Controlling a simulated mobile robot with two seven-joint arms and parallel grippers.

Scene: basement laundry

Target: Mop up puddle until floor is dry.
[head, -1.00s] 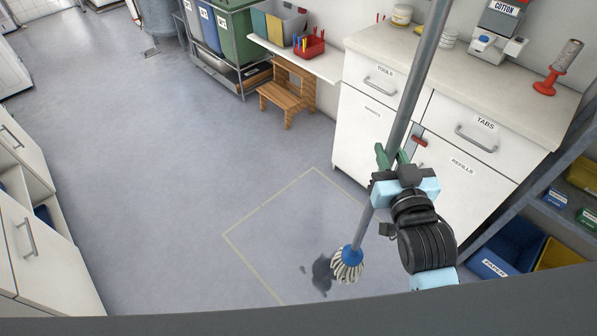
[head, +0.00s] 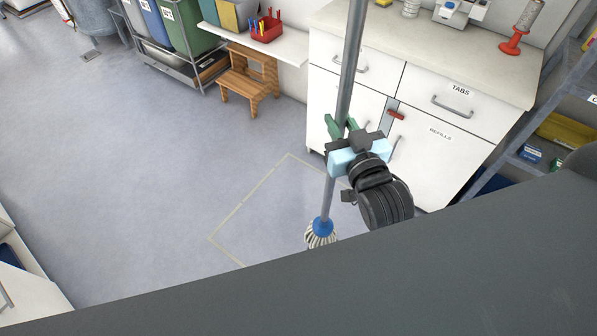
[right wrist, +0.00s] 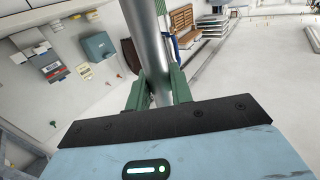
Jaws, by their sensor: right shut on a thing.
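My right gripper (head: 341,130) is shut on the grey shaft of the mop (head: 347,75). Its green fingers (right wrist: 158,92) also show around the shaft in the right wrist view. The mop stands nearly upright, slightly tilted, with its blue collar and white string head (head: 320,234) low at the floor inside a pale taped outline (head: 246,205). The lower part of the outline is hidden by my own dark body edge. No puddle shows in the head view now; the floor around the mop head is partly hidden. My left gripper is not in view.
White cabinets (head: 415,125) with a counter stand close to the right of the mop. A wooden step stool (head: 247,82) and a cart with bins (head: 185,30) are at the back. A blue-grey shelf rack (head: 520,160) is at right. Open floor (head: 130,160) lies to the left.

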